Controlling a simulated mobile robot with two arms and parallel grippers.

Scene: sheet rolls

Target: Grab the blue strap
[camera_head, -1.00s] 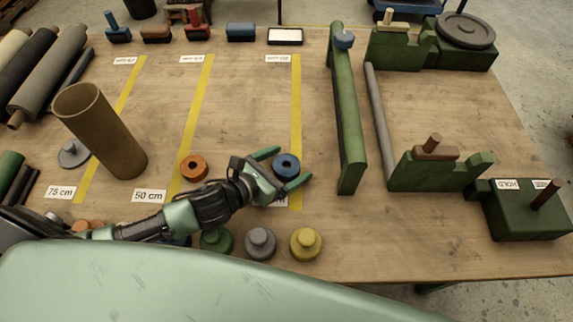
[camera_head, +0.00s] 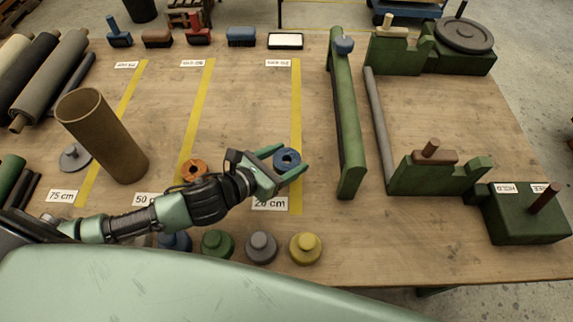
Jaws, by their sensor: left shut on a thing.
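The blue strap (camera_head: 287,159) is a small coiled roll with a dark hole. It sits on the yellow tape line at the 20 cm label. My left gripper (camera_head: 285,161) comes in from the left and is shut on the blue strap, with one green finger on each side of it. An orange strap roll (camera_head: 193,170) lies to the left, partly hidden behind my left arm. My right gripper is not in view.
A tall brown tube (camera_head: 100,135) stands at left. Knobbed pieces in green, grey (camera_head: 261,246) and yellow (camera_head: 306,248) line the near edge. A green bar (camera_head: 348,120) and green stands (camera_head: 440,172) are at right. Bare wood lies beyond the strap.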

